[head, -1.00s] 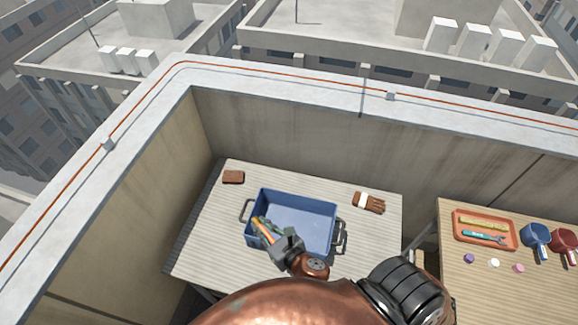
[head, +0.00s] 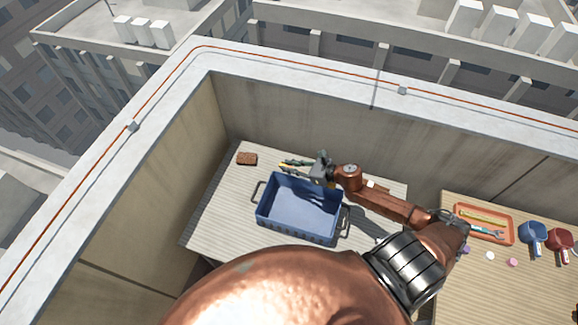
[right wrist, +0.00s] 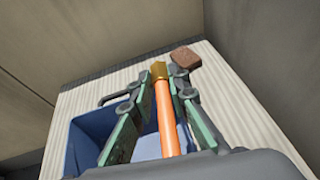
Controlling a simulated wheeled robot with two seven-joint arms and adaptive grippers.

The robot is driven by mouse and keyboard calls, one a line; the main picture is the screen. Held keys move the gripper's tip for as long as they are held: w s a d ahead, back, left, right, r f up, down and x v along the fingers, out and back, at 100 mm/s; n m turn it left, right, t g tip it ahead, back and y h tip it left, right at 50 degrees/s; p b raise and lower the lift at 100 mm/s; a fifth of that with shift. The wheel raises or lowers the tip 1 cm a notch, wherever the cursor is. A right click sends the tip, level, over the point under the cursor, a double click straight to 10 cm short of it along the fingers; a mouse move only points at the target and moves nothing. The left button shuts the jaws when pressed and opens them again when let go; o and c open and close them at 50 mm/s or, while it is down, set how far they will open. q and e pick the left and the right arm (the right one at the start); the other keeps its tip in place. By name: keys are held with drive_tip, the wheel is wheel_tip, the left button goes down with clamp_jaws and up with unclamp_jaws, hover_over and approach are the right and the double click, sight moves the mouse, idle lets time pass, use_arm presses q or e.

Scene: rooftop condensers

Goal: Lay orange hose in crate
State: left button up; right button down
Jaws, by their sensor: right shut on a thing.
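The blue crate (head: 270,220) stands on the slatted table, and its visible inside looks empty. My right gripper (head: 297,167) is at the crate's far side, near or over its back rim; its height is hard to tell. It is shut on the orange hose (right wrist: 170,125), which lies lengthwise between the green-padded fingers in the right wrist view. The hose's brass end (right wrist: 160,70) sticks out between the fingertips. In the head view only a small yellowish bit of the hose shows. The crate also shows behind the fingers in the right wrist view (right wrist: 88,135). My left gripper is not in view.
A brown block (head: 246,158) lies at the table's back left corner. A glove is mostly hidden behind my right arm. A second table at right holds an orange tray (head: 458,211) with tools, a blue scoop (head: 532,233) and a red scoop (head: 559,240). Parapet walls close off the back and left.

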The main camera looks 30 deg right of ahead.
drive_tip(key=shift+f+b, duration=0.95)
drive_tip(key=shift+f, duration=0.45)
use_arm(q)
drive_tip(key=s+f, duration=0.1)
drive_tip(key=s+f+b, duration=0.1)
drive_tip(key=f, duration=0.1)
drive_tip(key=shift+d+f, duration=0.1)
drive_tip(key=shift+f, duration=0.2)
use_arm(e)
drive_tip(key=shift+a+f, duration=0.1)
drive_tip(key=shift+f, duration=0.85)
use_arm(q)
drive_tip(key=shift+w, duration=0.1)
use_arm(e)
drive_tip(key=c, duration=1.8)
unclamp_jaws()
drive_tip(key=shift+s, duration=0.1)
drive_tip(key=shift+o, duration=0.2)
drive_tip(key=v, duration=1.2)
drive_tip(key=shift+s, duration=0.15)
